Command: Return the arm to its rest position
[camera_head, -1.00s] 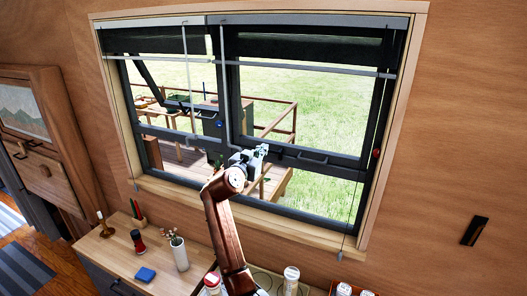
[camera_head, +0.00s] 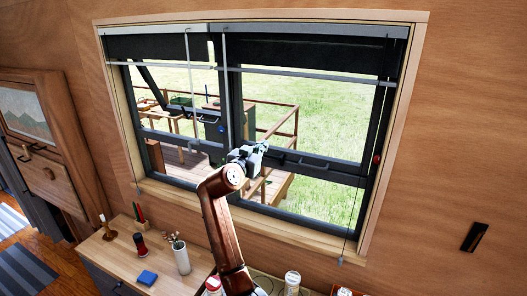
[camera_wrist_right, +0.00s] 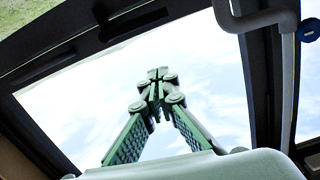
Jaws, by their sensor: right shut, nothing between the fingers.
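My right arm rises from the bottom of the head view in front of the window (camera_head: 310,178). My right gripper (camera_head: 262,148) is at its upper end, close to the window's middle bars. In the right wrist view the gripper's green fingers (camera_wrist_right: 156,78) meet at the tips, with nothing between them and bright sky behind. I cannot tell in the head view whether the gripper touches the window frame. My left gripper is not in view.
A wooden counter (camera_head: 112,257) below holds a white vase (camera_head: 181,258), a blue block (camera_head: 147,277), a dark red shaker (camera_head: 140,243), a candle holder (camera_head: 107,231) and white-topped jars (camera_head: 292,281). The right wall is mostly bare.

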